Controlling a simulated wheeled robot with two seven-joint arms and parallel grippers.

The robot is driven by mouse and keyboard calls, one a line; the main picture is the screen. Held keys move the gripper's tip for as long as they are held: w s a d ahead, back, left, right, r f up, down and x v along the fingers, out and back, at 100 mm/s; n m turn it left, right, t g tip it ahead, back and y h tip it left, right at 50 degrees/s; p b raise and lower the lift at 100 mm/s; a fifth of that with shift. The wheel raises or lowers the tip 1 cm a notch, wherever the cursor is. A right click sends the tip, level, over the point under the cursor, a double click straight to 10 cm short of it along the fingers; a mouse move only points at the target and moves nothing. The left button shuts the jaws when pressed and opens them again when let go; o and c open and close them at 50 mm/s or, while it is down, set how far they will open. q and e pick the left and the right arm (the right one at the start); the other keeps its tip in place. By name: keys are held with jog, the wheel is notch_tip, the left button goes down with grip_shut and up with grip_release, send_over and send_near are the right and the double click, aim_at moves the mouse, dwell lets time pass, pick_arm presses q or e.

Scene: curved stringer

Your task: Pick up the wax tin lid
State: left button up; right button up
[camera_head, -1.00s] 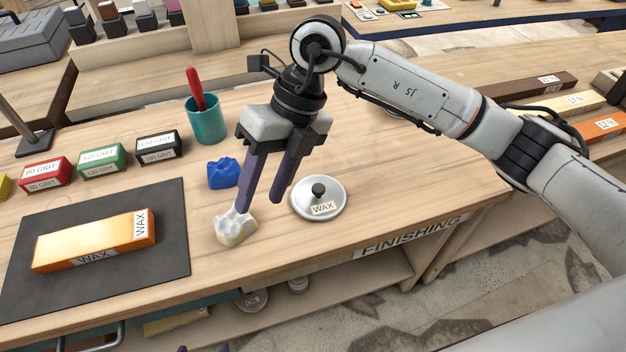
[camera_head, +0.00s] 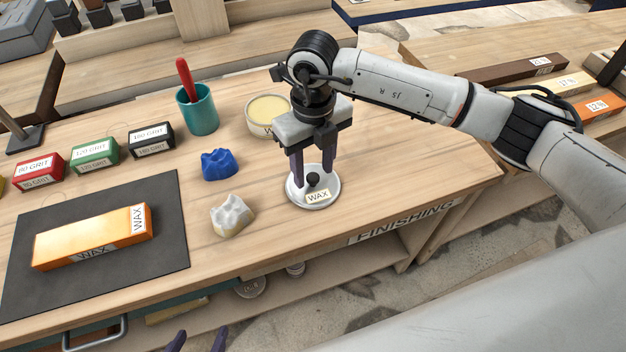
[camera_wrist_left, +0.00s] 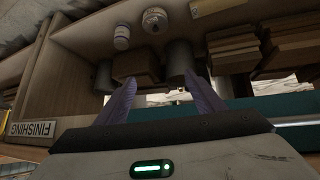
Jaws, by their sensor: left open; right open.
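The wax tin lid (camera_head: 332,192) is a round silvery disc with a black knob and a WAX label. It lies flat on the bench near the front edge. My right gripper (camera_head: 312,181) is open and points down over the lid, its purple fingers on either side of the knob. I cannot tell whether the fingertips touch the lid. The open wax tin (camera_head: 262,121), with pale yellow wax, stands behind and is partly hidden by this gripper. My left gripper (camera_head: 198,341) shows only its fingertips at the bottom edge. In the left wrist view it (camera_wrist_left: 163,92) is open and empty.
A whitish lump (camera_head: 232,214) and a blue lump (camera_head: 219,164) lie left of the lid. An orange WAX block (camera_head: 95,238) rests on a dark mat (camera_head: 158,195). A teal cup (camera_head: 198,117) stands behind. My left gripper faces shelves below the bench.

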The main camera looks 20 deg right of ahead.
jog(key=shift+f, duration=0.55)
jog(key=shift+c, duration=0.3)
grip_shut()
jog(key=shift+r, duration=0.15)
